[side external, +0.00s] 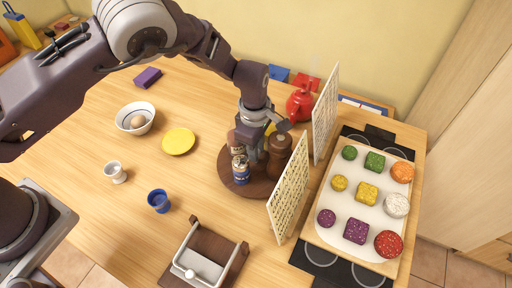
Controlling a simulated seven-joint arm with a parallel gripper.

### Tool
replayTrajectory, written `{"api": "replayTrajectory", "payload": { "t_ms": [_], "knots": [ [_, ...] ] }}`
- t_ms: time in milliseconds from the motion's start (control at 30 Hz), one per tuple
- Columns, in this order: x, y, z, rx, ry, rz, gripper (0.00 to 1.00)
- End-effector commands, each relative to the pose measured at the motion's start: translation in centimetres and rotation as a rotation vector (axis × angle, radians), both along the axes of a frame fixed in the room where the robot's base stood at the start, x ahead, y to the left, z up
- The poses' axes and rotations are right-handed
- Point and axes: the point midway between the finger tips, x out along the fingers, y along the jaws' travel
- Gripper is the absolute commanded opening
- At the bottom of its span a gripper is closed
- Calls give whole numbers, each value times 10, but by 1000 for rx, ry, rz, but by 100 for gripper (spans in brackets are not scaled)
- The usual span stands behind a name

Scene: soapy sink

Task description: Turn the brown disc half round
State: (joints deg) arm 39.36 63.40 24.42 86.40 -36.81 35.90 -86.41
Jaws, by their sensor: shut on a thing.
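The brown disc (232,181) lies on the wooden table near the middle of the side external view, a round, flat plate that bears several containers. My gripper (258,158) reaches down from above among these containers, over the disc. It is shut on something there. The fingertips and the held thing are largely hidden by the containers, so I cannot tell which thing it is.
Two pale perforated panels (289,190) (326,112) stand upright close to the disc's right. Beyond them is a white tray (335,229) of coloured pieces. A red kettle (300,103) stands behind. A yellow plate (179,141) and blue cup (159,201) lie left.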

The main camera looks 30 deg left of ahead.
Motion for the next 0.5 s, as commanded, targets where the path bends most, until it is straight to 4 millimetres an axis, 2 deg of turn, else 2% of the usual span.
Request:
{"api": "replayTrajectory", "payload": {
  "t_ms": [500],
  "knots": [
    [0, -2, 1, -3, -2, 253, 0]
  ]
}}
